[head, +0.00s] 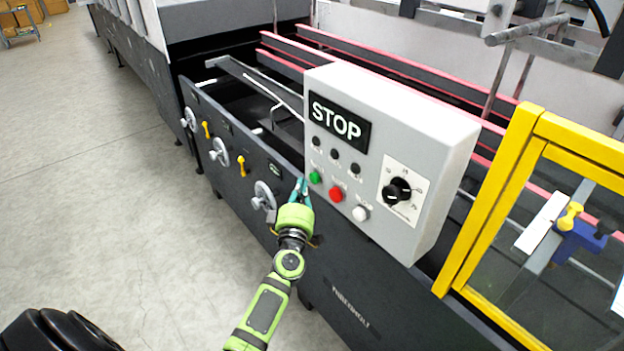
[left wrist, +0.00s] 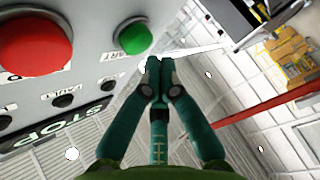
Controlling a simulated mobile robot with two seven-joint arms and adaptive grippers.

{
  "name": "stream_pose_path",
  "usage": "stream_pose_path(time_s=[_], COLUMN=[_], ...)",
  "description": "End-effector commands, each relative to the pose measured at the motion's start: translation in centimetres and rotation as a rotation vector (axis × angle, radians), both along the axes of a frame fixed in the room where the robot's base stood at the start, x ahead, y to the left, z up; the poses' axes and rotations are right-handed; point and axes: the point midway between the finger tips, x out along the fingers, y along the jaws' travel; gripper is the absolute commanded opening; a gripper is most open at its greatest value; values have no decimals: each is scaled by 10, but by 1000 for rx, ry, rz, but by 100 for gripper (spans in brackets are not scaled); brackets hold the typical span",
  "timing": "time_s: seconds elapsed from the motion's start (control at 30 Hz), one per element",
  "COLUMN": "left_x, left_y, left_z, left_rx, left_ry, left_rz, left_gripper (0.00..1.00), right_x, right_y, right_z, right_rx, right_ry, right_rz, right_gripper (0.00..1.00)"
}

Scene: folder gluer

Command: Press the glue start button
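The green button (head: 315,177) sits at the left end of the lower button row on the grey control box (head: 440,165). It also shows in the left wrist view (left wrist: 134,37), just up and left of my fingertips. To its right are the red button (head: 336,194) and the white button (head: 360,213). My left gripper (head: 302,186) is beside the box's left edge, close to the green button. In the left wrist view its teal fingers (left wrist: 160,66) are together at the tips with nothing between them. Whether the fingers touch the box is unclear. My right gripper is not in view.
The box carries a black STOP sign (head: 339,124) and a black rotary knob (head: 397,191). A yellow guard frame (head: 490,200) stands to the right. Handwheels (head: 219,152) stick out of the machine's side panel. The floor at left is clear.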

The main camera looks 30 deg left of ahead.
Motion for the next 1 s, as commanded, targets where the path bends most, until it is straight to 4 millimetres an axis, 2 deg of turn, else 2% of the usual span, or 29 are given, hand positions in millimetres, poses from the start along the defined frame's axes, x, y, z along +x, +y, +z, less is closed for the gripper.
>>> stream_pose_path(time_s=[0.67,1.0], left_x=[0,8], left_y=[0,-3], left_z=[0,0], left_rx=[0,0], left_ry=[0,0], left_rz=[0,0], left_gripper=[0,0], right_x=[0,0], right_y=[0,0], right_z=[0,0], right_rx=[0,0], right_ry=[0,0], right_rz=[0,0], right_gripper=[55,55])
